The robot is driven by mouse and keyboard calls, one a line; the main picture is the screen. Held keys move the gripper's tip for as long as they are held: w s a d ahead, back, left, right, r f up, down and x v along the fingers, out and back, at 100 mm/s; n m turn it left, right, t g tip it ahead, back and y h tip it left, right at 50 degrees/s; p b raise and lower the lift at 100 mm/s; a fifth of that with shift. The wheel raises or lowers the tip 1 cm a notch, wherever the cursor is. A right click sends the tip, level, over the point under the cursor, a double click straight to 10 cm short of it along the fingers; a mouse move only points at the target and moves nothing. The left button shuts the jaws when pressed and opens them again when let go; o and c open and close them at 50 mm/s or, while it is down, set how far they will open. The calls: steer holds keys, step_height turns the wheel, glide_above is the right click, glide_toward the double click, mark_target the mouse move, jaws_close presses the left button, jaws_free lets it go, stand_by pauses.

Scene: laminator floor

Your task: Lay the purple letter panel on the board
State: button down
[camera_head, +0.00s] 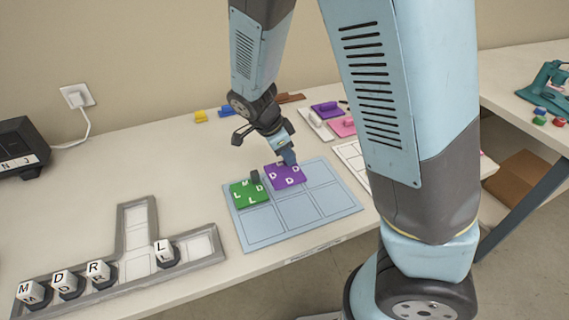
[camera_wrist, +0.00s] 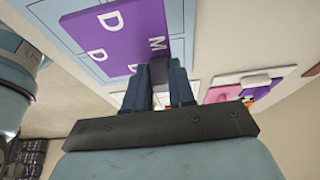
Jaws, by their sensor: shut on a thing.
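The purple letter panel (camera_head: 284,177) is at the back middle of the light blue board (camera_head: 290,216). White letters, D among them, show on its top. My gripper (camera_head: 288,158) is shut on the panel's raised grip. In the wrist view the purple panel (camera_wrist: 125,40) extends beyond my gripper (camera_wrist: 166,75), over the board's outlined cells. I cannot tell whether the panel touches the board or is slightly above it. A green letter panel (camera_head: 249,192) lies in the board's back left cell, beside the purple one. The other cells I can see are empty.
A grey frame (camera_head: 135,278) with letter blocks (camera_head: 99,271) lies at the left front. Pink (camera_head: 342,126) and other purple panels (camera_head: 326,109) lie behind the board. A black device (camera_head: 20,145) stands at the far left.

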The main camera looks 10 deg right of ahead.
steer(key=shift+w+d+f, duration=0.15)
steer(key=shift+w+f, duration=1.1)
steer(key=shift+f, duration=1.8)
steer(key=c, duration=1)
jaws_free()
steer(key=shift+f, duration=0.1)
steer(key=shift+o, duration=0.2)
steer(key=v, duration=1.2)
